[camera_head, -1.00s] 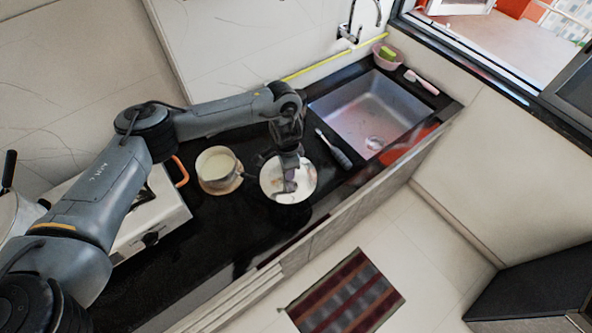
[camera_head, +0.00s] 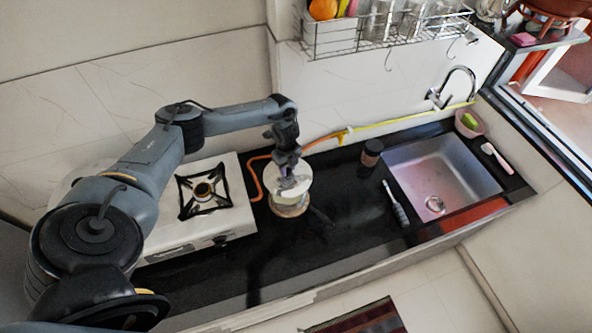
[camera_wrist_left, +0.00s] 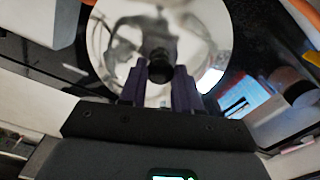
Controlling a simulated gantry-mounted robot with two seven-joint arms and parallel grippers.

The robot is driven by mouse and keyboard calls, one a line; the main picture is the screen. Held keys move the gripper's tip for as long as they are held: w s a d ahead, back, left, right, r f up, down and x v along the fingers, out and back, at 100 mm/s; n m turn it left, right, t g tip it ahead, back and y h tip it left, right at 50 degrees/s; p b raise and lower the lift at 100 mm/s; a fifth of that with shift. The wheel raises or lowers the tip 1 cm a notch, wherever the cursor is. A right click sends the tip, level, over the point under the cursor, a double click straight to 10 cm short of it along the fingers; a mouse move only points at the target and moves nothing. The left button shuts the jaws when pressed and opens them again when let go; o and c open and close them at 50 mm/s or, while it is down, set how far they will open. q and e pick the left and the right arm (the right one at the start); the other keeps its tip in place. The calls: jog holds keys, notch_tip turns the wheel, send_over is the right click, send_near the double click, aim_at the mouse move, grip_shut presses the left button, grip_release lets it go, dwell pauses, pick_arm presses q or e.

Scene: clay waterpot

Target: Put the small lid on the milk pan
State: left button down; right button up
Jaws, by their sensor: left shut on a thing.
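My left gripper (camera_head: 288,181) is shut on the knob of the small lid (camera_head: 301,174), a pale, shiny disc. In the left wrist view the lid (camera_wrist_left: 205,35) fills the top middle, its dark knob between the fingers (camera_wrist_left: 160,88). In the head view the lid is over the milk pan and hides most of it. I cannot tell whether the lid touches the rim. My right gripper is out of view.
The white stove (camera_head: 228,215) stands to the left, with an orange hose (camera_head: 254,180) behind the pan. A dark jar (camera_head: 371,153), a brush (camera_head: 396,204) and the sink (camera_head: 440,175) are to the right. A wire rack (camera_head: 385,25) hangs above. The counter in front is clear.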

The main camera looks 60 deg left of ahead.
aim_at(288, 177)
pick_arm(q)
jog(key=shift+f+b, duration=1.35)
jog(key=shift+f, duration=0.2)
notch_tip(288, 177, down, 4)
jog(key=b, duration=0.3)
jog(key=shift+r, duration=0.2)
jog(key=shift+f+b, duration=0.6)
jog(key=shift+f, duration=0.3)
jog(key=shift+f+b, duration=0.3)
jog(key=shift+f, duration=0.15)
jog(key=shift+a+f, duration=0.1)
jog(key=shift+f, duration=0.2)
jog(key=c, duration=1.1)
grip_release()
jog(key=o, duration=0.4)
jog(key=shift+r, duration=0.1)
